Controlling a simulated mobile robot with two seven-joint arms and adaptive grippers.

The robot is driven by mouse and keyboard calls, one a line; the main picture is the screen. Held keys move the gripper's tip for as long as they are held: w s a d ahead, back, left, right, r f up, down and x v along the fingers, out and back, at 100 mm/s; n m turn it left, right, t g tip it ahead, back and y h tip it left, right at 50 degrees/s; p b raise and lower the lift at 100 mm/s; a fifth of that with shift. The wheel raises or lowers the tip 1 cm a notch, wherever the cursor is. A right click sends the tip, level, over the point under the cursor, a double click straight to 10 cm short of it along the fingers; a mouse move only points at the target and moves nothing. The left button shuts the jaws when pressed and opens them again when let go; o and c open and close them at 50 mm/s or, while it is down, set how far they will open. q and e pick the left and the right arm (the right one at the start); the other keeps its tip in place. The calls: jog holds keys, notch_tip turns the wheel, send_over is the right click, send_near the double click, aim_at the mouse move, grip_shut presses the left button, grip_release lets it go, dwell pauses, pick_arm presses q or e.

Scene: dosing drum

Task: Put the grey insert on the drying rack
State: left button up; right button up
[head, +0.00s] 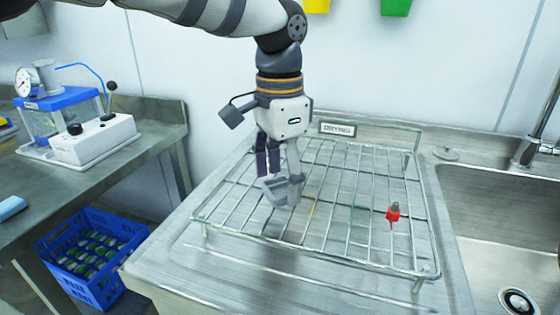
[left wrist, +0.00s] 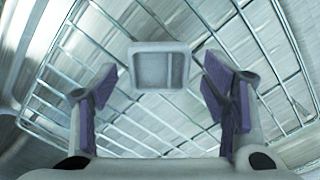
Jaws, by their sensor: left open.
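The grey insert (head: 274,192), a small squarish piece with a hollow, is at the left part of the wire drying rack (head: 345,262). It appears to rest on the wires, though its underside is hidden. In the left wrist view the insert (left wrist: 160,66) shows between and just past the fingertips, with a gap on both sides. My left gripper (head: 281,176) points down over the rack, open, its fingers around the insert's place. The purple pads of the left gripper (left wrist: 162,88) face each other with nothing held. My right gripper is not in view.
A red piece with a grey tip (head: 393,212) stands on the rack's right side. A sign (head: 338,129) is behind the rack; a sink (head: 500,215) lies to the right. A blue crate (head: 55,262) and a bench with equipment (head: 95,140) are left. Most of the rack is free.

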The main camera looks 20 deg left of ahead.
aim_at(280, 191)
pick_arm(q)
notch_tip(280, 191, up, 12)
jog(key=shift+f, duration=0.1)
